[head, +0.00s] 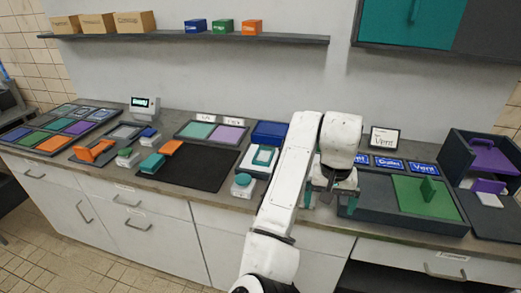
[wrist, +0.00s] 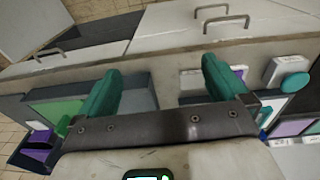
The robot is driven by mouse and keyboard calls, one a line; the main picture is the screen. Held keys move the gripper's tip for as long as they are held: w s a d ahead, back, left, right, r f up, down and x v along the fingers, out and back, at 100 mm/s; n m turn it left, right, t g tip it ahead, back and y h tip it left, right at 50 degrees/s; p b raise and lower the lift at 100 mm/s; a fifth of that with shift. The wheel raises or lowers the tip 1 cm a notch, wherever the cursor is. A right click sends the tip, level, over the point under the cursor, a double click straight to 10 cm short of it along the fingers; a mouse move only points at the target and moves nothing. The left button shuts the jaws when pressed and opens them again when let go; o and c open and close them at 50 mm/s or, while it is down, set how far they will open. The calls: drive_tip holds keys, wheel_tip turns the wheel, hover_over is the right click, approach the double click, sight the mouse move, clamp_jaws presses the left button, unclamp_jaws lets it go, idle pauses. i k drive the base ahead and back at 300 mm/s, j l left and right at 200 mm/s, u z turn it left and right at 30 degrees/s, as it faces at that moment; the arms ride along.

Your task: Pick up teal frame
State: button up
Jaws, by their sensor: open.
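A small square teal frame (head: 264,156) lies on a white tray at the middle of the counter, just left of my arm. My gripper (head: 330,200) hangs over the counter's front part, to the right of the frame and apart from it. Its teal fingers are spread with nothing between them. In the wrist view the open fingers (wrist: 160,78) point toward the counter's front edge and the drawers.
A white block with a round teal button (head: 243,181) stands in front of the frame, and a blue tray (head: 269,131) behind it. A dark mat (head: 198,168) lies left.

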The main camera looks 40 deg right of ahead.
sight(264, 155)
drive_tip(key=i+l, duration=0.2)
drive_tip(key=i, duration=0.2)
drive_tip(key=i+l, duration=0.15)
drive_tip(key=i, duration=0.3)
drive_tip(key=i+l, duration=0.2)
drive_tip(key=i, duration=0.2)
